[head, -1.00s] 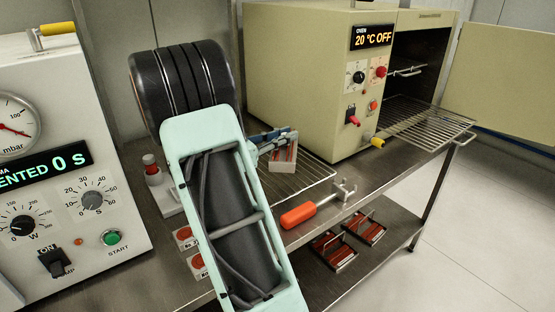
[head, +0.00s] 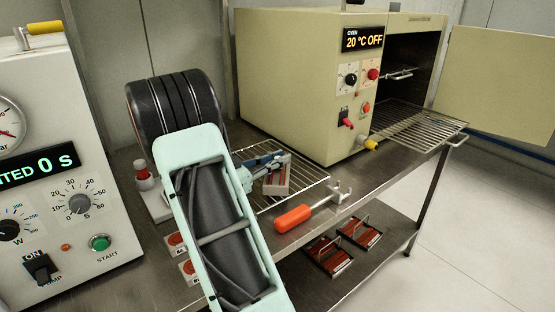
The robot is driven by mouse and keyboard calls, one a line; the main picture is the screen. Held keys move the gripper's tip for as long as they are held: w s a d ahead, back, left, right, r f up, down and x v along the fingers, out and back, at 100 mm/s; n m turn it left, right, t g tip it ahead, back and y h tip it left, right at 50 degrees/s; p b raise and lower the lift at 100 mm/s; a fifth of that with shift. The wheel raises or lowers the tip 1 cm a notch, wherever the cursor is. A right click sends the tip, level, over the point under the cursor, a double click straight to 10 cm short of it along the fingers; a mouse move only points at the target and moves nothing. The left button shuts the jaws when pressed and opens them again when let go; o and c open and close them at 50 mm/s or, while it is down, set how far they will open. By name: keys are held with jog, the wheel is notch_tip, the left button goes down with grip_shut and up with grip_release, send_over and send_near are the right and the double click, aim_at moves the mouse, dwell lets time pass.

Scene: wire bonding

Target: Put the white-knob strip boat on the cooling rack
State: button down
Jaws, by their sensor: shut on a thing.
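My gripper (head: 268,163) is shut on a small grey strip boat (head: 276,188) with reddish strips in it. The gripper shows only in part behind my arm, and I cannot make out the boat's knob or its colour. The boat is over the left part of a wire rack (head: 318,178) on the steel bench, which appears to be the cooling rack. I cannot tell whether the boat touches the wires.
An orange-handled tool (head: 293,218) lies at the rack's front edge. Two strip boats (head: 328,255) (head: 360,232) sit on the lower shelf. The oven (head: 300,80) stands behind, its door (head: 500,80) open and a wire shelf (head: 405,122) pulled out. A plasma machine (head: 60,190) stands at left.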

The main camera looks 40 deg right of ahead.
jog(key=shift+s+a+f, duration=0.1)
jog(key=shift+f, duration=0.3)
jog(key=c, duration=1.9)
grip_release()
jog(key=shift+s+f, duration=0.1)
jog(key=shift+f, duration=0.15)
jog(key=shift+r, duration=0.45)
jog(key=a, duration=0.2)
jog(key=w+a+p, duration=0.1)
jog(key=a, duration=0.4)
jog(key=shift+w+a+r, duration=0.15)
jog(key=shift+a+r, duration=0.05)
jog(key=shift+r, duration=0.1)
